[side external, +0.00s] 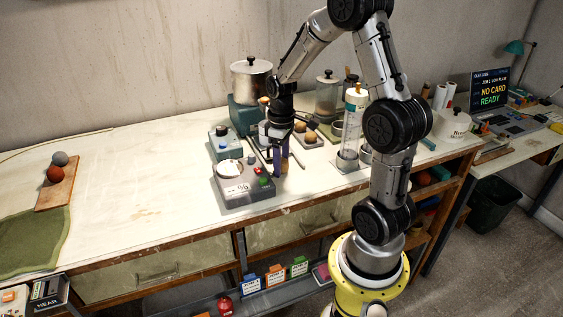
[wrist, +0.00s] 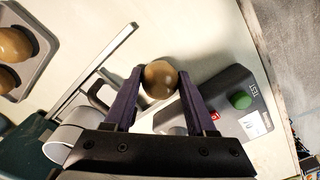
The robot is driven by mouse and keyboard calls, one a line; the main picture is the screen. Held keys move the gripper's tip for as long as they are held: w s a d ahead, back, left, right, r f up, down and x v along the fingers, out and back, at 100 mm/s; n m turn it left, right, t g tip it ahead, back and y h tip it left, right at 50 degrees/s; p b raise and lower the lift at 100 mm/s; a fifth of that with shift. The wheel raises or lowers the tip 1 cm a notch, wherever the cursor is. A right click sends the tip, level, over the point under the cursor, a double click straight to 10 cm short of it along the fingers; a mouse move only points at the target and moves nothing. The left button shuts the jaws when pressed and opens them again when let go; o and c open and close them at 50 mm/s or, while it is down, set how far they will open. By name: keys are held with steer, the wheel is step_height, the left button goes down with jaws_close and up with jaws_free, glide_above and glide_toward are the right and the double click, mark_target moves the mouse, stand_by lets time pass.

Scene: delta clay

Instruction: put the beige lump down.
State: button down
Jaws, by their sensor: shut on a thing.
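The beige lump (wrist: 161,79) is round and brownish beige in the wrist view. It sits between the tips of my gripper (wrist: 158,84), whose two purple fingers are shut on it. In the side view my gripper (side external: 281,165) points down beside a grey device (side external: 245,197) with a white round top and red and green buttons. The lump cannot be made out in the side view. Whether it touches the bench cannot be told.
A tray (wrist: 47,43) holds more beige lumps at the left of the wrist view.

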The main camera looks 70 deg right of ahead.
steer(key=shift+f, duration=0.1)
steer(key=shift+c, duration=1.1)
jaws_free()
step_height(320, 180, up, 12)
steer(key=s+a+r+t, duration=0.2)
steer(key=s+a, duration=0.3)
steer(key=a, duration=0.4)
steer(key=s+a+r+t, duration=0.2)
steer(key=s+a, duration=0.4)
steer(key=a, duration=0.3)
steer(key=shift+a+t, duration=0.2)
steer(key=shift+t, duration=0.5)
steer(key=shift+s+a, duration=0.15)
steer(key=shift+s, duration=0.1)
steer(key=c, duration=0.3)
